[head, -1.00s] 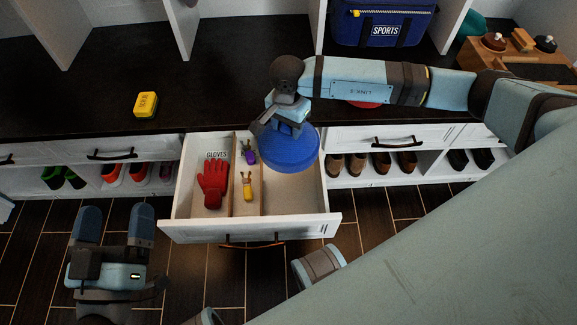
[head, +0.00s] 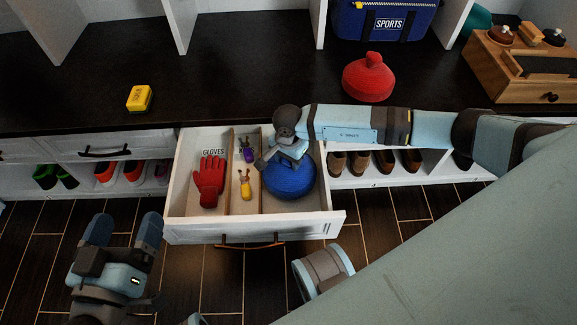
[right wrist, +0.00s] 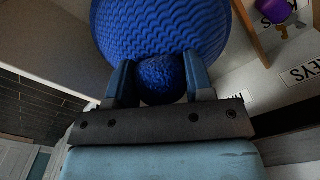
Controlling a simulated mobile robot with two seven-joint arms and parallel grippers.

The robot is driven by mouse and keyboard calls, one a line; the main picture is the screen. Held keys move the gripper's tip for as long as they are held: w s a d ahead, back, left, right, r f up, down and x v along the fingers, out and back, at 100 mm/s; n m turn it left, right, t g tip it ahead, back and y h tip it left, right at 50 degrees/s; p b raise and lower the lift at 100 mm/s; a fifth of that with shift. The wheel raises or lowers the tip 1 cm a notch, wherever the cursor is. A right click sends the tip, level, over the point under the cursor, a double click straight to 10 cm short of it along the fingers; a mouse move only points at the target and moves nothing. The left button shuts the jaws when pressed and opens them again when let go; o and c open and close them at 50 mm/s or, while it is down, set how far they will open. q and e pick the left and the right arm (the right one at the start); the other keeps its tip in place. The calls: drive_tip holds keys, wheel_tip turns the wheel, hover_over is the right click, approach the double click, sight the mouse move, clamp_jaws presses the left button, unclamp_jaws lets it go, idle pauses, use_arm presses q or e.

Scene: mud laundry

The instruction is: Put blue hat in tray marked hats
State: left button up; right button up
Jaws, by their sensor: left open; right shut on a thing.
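The blue hat (head: 289,180) is a knitted hat with a pom-pom. In the head view it is at the right compartment of the open drawer (head: 250,230); I cannot tell whether it touches the bottom. My right gripper (head: 280,158) is shut on its pom-pom, and the right wrist view shows the hat (right wrist: 160,30) with the pom-pom between the fingers (right wrist: 161,82). A label beside it in that view is partly hidden and seems to start with H. My left gripper (head: 122,232) is open and empty, low at the left, in front of the drawer.
A red glove (head: 208,181) lies in the compartment marked gloves. Purple (head: 247,152) and yellow (head: 245,187) keyed items lie in the middle compartment. A red hat (head: 369,78), yellow box (head: 139,98), blue sports bag (head: 385,22) and wooden box (head: 520,65) stand on the dark bench.

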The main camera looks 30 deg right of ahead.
wheel_tip(320, 180, down, 3)
drive_tip(key=shift+f+b, duration=0.2)
drive_tip(key=shift+b, duration=0.25)
use_arm(q)
drive_tip(key=shift+d+f+g, duration=0.1)
drive_tip(key=shift+f+g, duration=0.3)
drive_tip(key=shift+f, duration=0.5)
use_arm(e)
drive_tip(key=shift+r, duration=0.1)
drive_tip(key=shift+f, duration=0.25)
drive_tip(key=o, duration=1.2)
drive_tip(key=shift+r, duration=0.55)
use_arm(q)
wheel_tip(320, 180, up, 7)
drive_tip(key=t+p, duration=0.2)
drive_tip(key=p, duration=0.2)
drive_tip(key=shift+a+n+t+p, duration=0.3)
drive_tip(key=shift+t+p, duration=0.1)
use_arm(e)
wheel_tip(320, 180, up, 11)
drive_tip(key=shift+r, duration=0.2)
use_arm(q)
drive_tip(key=shift+f, duration=0.1)
